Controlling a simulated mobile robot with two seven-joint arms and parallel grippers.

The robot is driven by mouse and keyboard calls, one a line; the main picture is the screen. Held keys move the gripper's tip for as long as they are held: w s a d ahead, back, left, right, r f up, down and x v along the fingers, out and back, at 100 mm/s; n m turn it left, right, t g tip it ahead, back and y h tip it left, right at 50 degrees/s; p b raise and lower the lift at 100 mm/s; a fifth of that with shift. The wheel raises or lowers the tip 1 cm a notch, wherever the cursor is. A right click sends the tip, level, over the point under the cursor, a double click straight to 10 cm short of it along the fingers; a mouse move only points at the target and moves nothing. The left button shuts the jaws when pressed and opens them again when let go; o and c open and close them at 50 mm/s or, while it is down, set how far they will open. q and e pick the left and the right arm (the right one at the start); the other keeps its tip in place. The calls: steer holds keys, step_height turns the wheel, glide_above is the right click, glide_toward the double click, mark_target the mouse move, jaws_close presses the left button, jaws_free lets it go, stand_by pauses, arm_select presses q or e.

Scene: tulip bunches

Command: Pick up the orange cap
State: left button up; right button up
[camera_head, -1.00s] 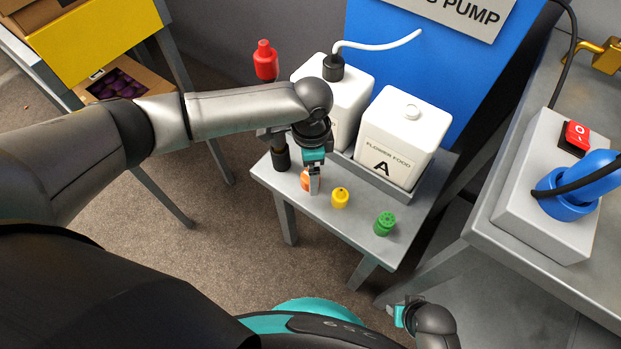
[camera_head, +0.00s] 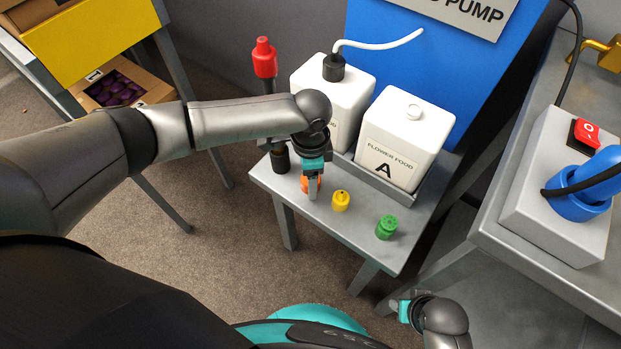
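The orange cap (camera_head: 304,184) stands on the small grey table (camera_head: 345,225), near its left front part, and is partly hidden by my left gripper. My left gripper (camera_head: 312,190) points down over the cap, with its fingers at the cap's height. I cannot tell whether the fingers are closed on it. My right gripper (camera_head: 402,309) is low at the bottom right, away from the table, and its fingers are too small to judge.
A yellow cap (camera_head: 341,200) and a green cap (camera_head: 386,227) stand to the right of the orange cap. A black cylinder (camera_head: 280,158) stands to its left. White containers (camera_head: 402,140) stand behind in a grey tray. A red-topped post (camera_head: 264,58) rises at the back left.

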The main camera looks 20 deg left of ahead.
arm_select(q)
steer(key=c, duration=0.9)
steer(key=shift+c, duration=0.2)
steer(key=shift+r, duration=0.2)
